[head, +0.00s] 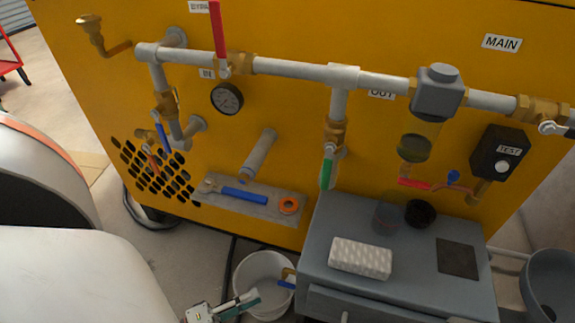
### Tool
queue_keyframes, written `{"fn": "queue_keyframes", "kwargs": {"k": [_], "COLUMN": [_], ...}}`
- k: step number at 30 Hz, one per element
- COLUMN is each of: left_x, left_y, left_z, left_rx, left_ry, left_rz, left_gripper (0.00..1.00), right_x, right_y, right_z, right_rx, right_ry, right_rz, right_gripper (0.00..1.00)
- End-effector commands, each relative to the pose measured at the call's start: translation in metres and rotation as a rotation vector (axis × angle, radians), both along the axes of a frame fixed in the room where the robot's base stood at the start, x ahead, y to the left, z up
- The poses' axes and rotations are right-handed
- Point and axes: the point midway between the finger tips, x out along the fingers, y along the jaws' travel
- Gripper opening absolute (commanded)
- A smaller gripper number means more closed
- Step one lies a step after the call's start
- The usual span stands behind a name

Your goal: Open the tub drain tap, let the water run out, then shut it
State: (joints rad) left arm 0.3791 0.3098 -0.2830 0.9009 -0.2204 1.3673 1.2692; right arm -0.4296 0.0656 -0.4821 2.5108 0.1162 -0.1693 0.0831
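A small brass tap (289,272) with a blue handle (286,284) sticks out from the left side of the grey bench (312,250), over the rim of a white bucket (262,262). It looks like the tub drain tap, but I see no label on it. I cannot make out whether it is open or shut, and no water stream shows. My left gripper (257,297) is low, over the bucket's near side, with its tips short of the blue handle. Its finger gap is not clear. My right gripper is not in view.
A grey round basin (553,285) stands at the far right. A white ridged block (361,258) and a black round part (420,213) lie on the bench. A yellow panel (290,120) with pipes and other coloured-handled valves stands behind.

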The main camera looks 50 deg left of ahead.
Motion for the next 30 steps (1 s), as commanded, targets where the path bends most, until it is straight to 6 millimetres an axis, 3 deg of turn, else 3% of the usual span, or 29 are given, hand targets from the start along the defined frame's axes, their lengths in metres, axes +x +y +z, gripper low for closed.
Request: {"fn": "queue_keyframes", "kwargs": {"k": [15,27,30], "left_x": [0.068,0.075,0.075], "left_y": [-0.016,-0.018,-0.018], "left_z": [0.002,0.002,0.002], "left_rx": [0.0,0.0,0.0], "left_ry": [-0.005,-0.004,-0.004], "left_rz": [0.001,0.001,0.001], "left_gripper": [0.24,0.24,0.0], "right_x": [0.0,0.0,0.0], "right_y": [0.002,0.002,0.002], "right_z": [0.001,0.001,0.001], "right_rx": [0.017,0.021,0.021], "right_ry": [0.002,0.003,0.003], "right_rz": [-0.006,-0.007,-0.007], "right_gripper": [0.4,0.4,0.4]}}
